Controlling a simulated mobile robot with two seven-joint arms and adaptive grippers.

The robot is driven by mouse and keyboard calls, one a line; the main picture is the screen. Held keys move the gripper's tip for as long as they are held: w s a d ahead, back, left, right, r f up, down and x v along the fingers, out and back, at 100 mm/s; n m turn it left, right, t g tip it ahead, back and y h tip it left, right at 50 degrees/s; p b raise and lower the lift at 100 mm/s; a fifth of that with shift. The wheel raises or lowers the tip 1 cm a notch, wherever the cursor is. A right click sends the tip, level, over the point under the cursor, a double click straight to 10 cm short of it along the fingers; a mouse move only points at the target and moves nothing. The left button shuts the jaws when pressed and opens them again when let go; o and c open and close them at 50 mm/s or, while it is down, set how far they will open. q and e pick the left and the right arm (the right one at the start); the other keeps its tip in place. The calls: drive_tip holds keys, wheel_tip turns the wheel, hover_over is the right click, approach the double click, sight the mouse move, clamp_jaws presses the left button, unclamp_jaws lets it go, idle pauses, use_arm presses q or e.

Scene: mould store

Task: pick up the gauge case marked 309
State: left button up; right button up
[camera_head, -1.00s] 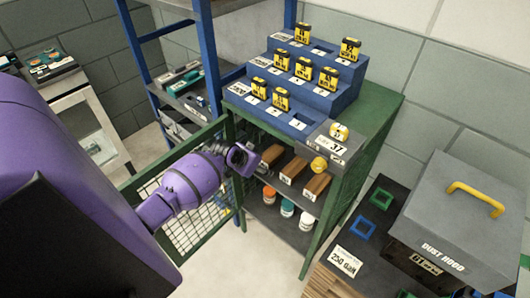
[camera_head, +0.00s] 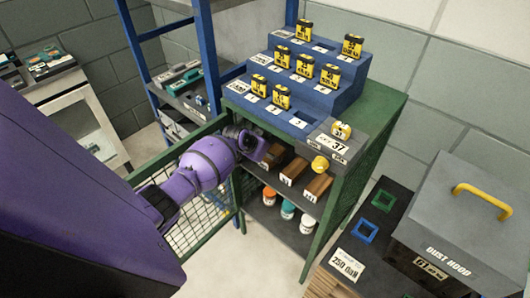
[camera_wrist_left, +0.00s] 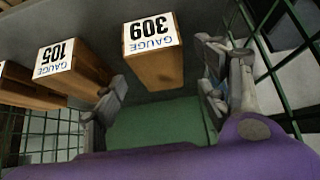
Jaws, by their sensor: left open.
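The gauge case marked 309 (camera_wrist_left: 155,66) is a brown wooden block with a white label, upside down in the left wrist view. It stands between and beyond the two spread fingers of my left gripper (camera_wrist_left: 158,88), which is open and empty. In the head view, my left gripper (camera_head: 262,152) is at the left front of the cabinet's upper shelf, partly hiding the leftmost case. A second case, marked 105 (camera_wrist_left: 72,70), stands beside 309, with another partly cut off at the picture's left edge. My right gripper is not in view.
The green cabinet's open mesh door (camera_head: 196,222) is close to my left arm. Bottles (camera_head: 287,209) stand on the lower shelf. A blue stepped rack (camera_head: 305,90) with yellow-black blocks is on top. A dust hood box (camera_head: 455,225) stands at right.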

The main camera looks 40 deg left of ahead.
use_arm(q)
drive_tip(key=shift+x, duration=1.1)
drive_tip(key=shift+f+b, duration=0.2)
drive_tip(key=shift+b, duration=0.1)
drive_tip(key=shift+w, duration=0.15)
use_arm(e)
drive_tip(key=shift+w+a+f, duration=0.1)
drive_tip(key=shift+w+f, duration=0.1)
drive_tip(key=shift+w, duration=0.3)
use_arm(q)
drive_tip(key=shift+c, duration=0.3)
drive_tip(key=c, duration=1.6)
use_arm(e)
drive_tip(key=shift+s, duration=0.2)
